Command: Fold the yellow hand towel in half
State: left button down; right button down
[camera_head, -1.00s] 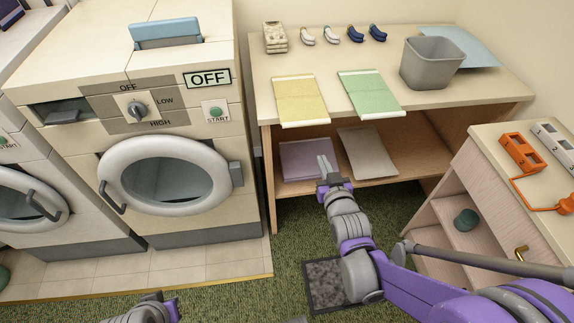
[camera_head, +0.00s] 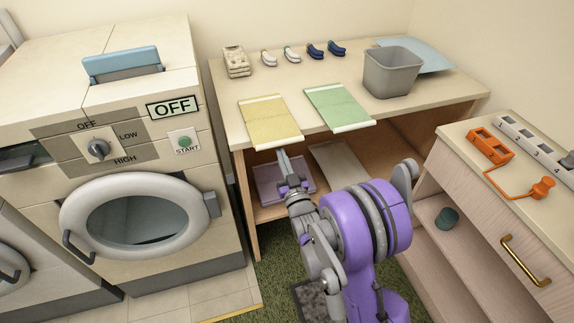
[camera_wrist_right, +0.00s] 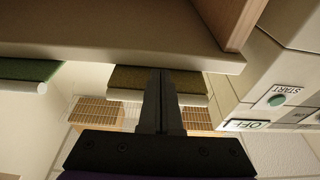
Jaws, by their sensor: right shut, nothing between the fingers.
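The yellow hand towel (camera_head: 270,122) lies flat on the tabletop, with its pale front hem sticking out past the table's front edge. My right gripper (camera_head: 284,156) is just below and in front of that hem, shut and empty. In the right wrist view, the shut fingers (camera_wrist_right: 161,72) point up in front of the overhanging towel (camera_wrist_right: 126,78), whose underside looks dark. Whether the fingertips touch it I cannot tell. My left gripper is out of view.
A green towel (camera_head: 338,106) lies right of the yellow one, also overhanging. A grey bin (camera_head: 391,73), a blue cloth (camera_head: 436,57) and several small shoe-like items stand behind. Below is a shelf with a purple tray (camera_head: 268,188).

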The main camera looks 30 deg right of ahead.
aim_at(281, 142)
jog(key=shift+w+d+r+p, duration=0.1)
jog(key=shift+w+r+p, duration=0.15)
jog(key=shift+r+p, duration=1.05)
jog(key=shift+w+r+p, duration=0.2)
jog(key=shift+r+p, duration=0.6)
jog(key=shift+r, duration=0.95)
jog(key=shift+w+d+r+p, duration=0.2)
jog(key=shift+w+r+p, duration=0.45)
jog(key=shift+r, duration=0.25)
jog(key=shift+w+d+r+p, duration=0.15)
jog(key=shift+w+r+p, duration=0.45)
jog(key=shift+w+r, duration=0.25)
jog(key=shift+w+d+r+p, duration=0.2)
jog(key=shift+w+r+p, duration=0.45)
jog(key=shift+r, duration=0.25)
jog(key=shift+w+r, duration=0.1)
